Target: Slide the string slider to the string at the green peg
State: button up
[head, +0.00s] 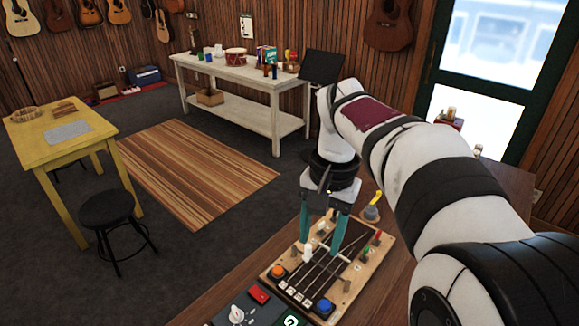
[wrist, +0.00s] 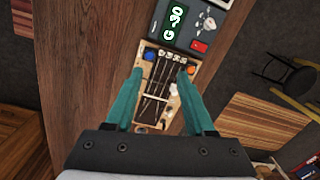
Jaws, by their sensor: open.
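A wooden string board (head: 361,271) lies on the brown table, with several dark strings along it. A green peg (head: 366,252) stands at its right edge, close to a red peg (head: 377,237). In the wrist view, my gripper (wrist: 160,73) spans the strings. I cannot tell exactly which string the slider is on.
An orange button (head: 278,271) and a blue button (head: 325,306) sit at the board's near corners.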

jog(key=w+f, duration=0.2)
jog(key=w, duration=0.6)
jog(key=m, duration=0.1)
send_near(308, 245)
jog(key=shift+h, duration=0.4)
jog(key=f, duration=0.9)
jog(key=shift+s+a+f, duration=0.15)
jog(key=shift+s+a, duration=0.05)
jog(key=shift+a, duration=0.15)
grip_shut()
jog(key=shift+d, duration=0.1)
